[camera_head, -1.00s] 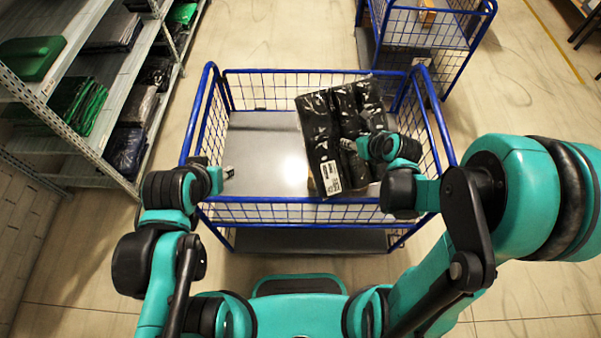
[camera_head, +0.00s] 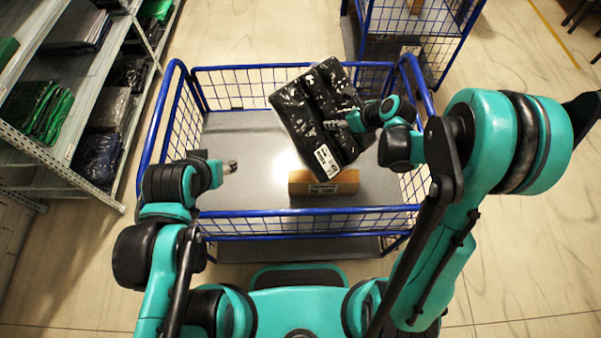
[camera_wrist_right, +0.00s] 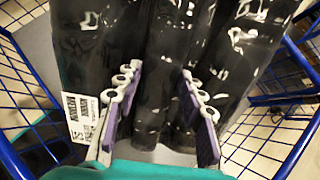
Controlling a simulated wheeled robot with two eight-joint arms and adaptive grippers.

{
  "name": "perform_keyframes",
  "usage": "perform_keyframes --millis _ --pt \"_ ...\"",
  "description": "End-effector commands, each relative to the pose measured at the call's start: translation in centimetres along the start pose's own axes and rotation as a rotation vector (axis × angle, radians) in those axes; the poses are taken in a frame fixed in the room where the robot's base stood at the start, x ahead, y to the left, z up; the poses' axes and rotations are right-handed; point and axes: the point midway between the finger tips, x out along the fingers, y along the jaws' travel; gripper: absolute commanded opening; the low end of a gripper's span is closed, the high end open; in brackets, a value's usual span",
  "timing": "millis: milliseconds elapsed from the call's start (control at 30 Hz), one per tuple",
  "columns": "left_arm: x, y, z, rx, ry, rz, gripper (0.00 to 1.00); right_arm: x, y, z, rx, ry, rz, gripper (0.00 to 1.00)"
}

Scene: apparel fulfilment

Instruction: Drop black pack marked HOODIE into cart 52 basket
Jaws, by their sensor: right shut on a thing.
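The black pack (camera_head: 312,108) is a glossy plastic-wrapped bundle with a white label on its lower corner. My right gripper (camera_head: 340,125) is shut on the black pack and holds it tilted over the right half of the blue wire basket (camera_head: 300,213). In the right wrist view the pack (camera_wrist_right: 160,60) sits between and beyond the fingers (camera_wrist_right: 155,110), with its barcode label at left. No HOODIE marking or cart number is readable. My left gripper (camera_head: 230,167) is over the left part of the basket and holds nothing visible; its finger gap is unclear.
A brown box (camera_head: 323,187) lies on the basket floor near the front, below the pack. The left part of the basket floor is bare. Another blue cart (camera_head: 405,50) stands behind. A shelf rack (camera_head: 75,130) with folded packs stands at left.

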Motion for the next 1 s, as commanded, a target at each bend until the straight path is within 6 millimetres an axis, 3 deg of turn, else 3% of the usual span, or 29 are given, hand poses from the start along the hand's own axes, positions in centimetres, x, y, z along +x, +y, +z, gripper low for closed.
perform_keyframes --millis 33,200,400,633,1000 --pt "-1.1 0.0 -0.8 0.000 0.000 0.000 0.49 0.5 0.0 2.6 -0.081 -0.002 0.078 0.00" --pt "-3.5 0.0 -2.5 0.000 0.000 0.000 0.49 1.1 1.5 9.6 -0.382 -0.002 0.352 0.00" --pt "-5.2 0.0 -3.8 0.000 0.000 0.000 0.49 0.3 3.2 14.3 -0.612 -0.001 0.558 0.00" --pt "-5.3 0.0 -3.8 0.000 0.000 0.000 0.49 0.3 3.7 15.2 -0.687 0.000 0.624 0.00" --pt "-3.5 0.0 -2.5 0.000 0.000 0.000 0.49 3.1 3.7 12.7 -0.685 0.001 0.622 0.00"
